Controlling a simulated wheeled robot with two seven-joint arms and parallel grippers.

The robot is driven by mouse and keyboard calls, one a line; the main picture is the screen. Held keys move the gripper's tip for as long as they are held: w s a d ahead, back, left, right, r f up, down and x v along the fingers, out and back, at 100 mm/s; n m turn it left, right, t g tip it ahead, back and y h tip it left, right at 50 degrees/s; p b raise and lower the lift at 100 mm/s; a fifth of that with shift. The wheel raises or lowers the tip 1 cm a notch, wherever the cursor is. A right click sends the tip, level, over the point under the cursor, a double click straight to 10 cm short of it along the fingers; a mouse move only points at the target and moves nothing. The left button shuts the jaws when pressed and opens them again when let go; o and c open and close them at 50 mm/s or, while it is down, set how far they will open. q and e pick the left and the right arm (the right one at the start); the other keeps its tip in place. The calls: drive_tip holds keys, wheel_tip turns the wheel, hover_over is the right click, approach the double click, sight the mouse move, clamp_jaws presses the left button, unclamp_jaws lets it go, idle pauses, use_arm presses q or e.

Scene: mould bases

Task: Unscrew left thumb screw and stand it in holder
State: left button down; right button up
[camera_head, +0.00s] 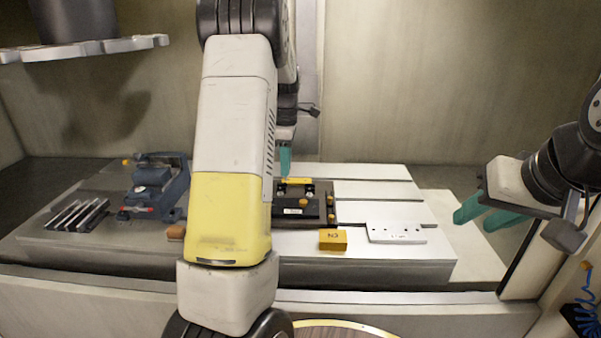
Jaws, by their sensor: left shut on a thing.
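My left gripper (285,160) has its teal fingers pointing down at the back of the dark mould base (318,214). It is shut on what I take to be the left thumb screw; my own arm and the fingers hide the screw. Small orange knobs (303,203) show on the mould base, and a yellow bar (297,181) lies at its back. A white plate with a row of holes (396,234) lies right of the base; it may be the holder. My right gripper (484,212) is open and empty, at the right of the bench.
A yellow block with lettering (332,240) sits in front of the mould base. A blue-grey vice (155,185) and several metal bars (77,215) are at the left. The slotted bench plate (385,190) is clear at the back right. My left arm blocks the middle.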

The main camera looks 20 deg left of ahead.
use_arm(q)
approach(288, 180)
drive_tip(key=shift+f, duration=1.85)
drive_tip(key=shift+f, duration=0.65)
idle(0.6)
drive_tip(key=shift+f, duration=0.85)
drive_tip(key=c, duration=1.2)
unclamp_jaws()
drive_tip(key=shift+a, duration=0.1)
